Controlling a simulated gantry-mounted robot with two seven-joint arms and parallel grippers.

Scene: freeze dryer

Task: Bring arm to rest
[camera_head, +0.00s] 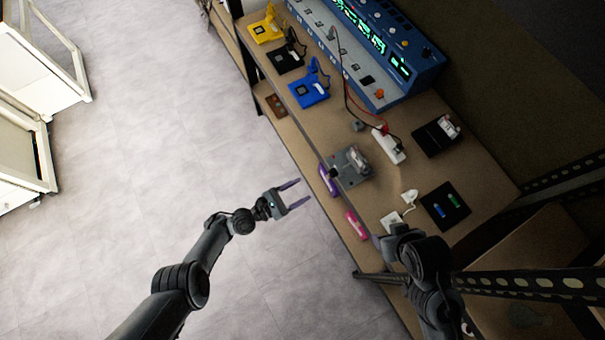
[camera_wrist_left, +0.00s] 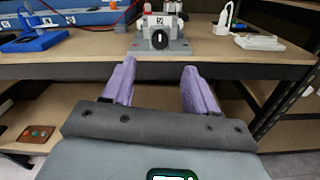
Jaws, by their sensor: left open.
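My left gripper (camera_head: 304,191) hangs over the floor, to the left of the workbench's front edge, in the head view. Its two purple fingers are spread apart with nothing between them. In the left wrist view the open fingers (camera_wrist_left: 158,72) point at the bench front, below a grey device with a black knob (camera_wrist_left: 160,39) on the bench top. My right arm's end (camera_head: 385,240) is at the near end of the bench in the head view. Its fingers are mostly hidden, so I cannot tell whether that gripper is open.
The workbench (camera_head: 440,175) holds a blue control console (camera_head: 375,45), yellow, black and blue small devices, a white power strip (camera_head: 388,146) and a black mat (camera_head: 445,206). A lower shelf (camera_wrist_left: 50,100) runs beneath. Dark perforated metal posts (camera_head: 530,284) stand at right.

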